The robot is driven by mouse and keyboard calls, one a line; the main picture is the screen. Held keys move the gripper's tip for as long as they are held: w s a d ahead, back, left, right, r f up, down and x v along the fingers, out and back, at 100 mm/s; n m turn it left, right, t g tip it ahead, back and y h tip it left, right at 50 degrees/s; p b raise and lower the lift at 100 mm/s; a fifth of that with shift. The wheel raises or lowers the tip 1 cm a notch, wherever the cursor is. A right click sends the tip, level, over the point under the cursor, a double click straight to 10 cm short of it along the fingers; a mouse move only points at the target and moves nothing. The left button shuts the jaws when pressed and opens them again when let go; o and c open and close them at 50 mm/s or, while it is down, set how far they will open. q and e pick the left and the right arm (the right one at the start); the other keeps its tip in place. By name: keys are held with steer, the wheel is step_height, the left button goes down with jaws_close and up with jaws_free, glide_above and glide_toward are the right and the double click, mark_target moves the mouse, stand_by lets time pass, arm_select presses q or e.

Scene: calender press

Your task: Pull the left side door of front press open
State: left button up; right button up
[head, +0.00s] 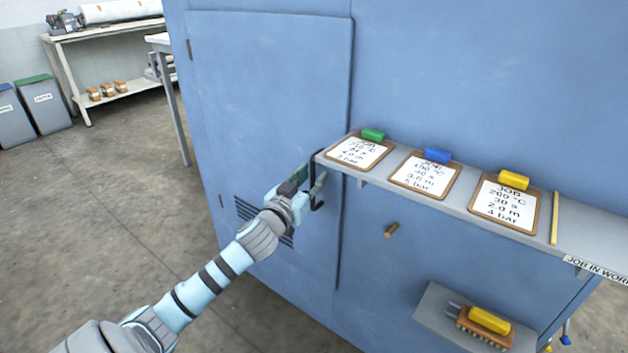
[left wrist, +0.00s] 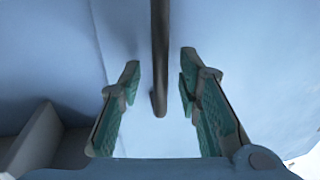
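The left side door (head: 270,110) is a flat blue panel on the blue press, with hinges on its left edge and a vent low down. It looks closed. My left gripper (head: 308,184) is at the handle. In the left wrist view, the handle (left wrist: 159,60) runs between the two green-padded fingers of my open left gripper (left wrist: 160,95), with a gap on both sides. My right gripper is not in view.
A grey shelf (head: 460,204) with several clipboards juts out right beside the handle. Floor at left is clear up to the bins (head: 42,103) and a workbench (head: 110,30).

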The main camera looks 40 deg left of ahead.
arm_select(q)
steer(key=shift+w+a, duration=0.15)
steer(key=shift+w, duration=0.55)
steer(key=shift+c, duration=0.5)
jaws_close()
steer(key=shift+s, duration=0.2)
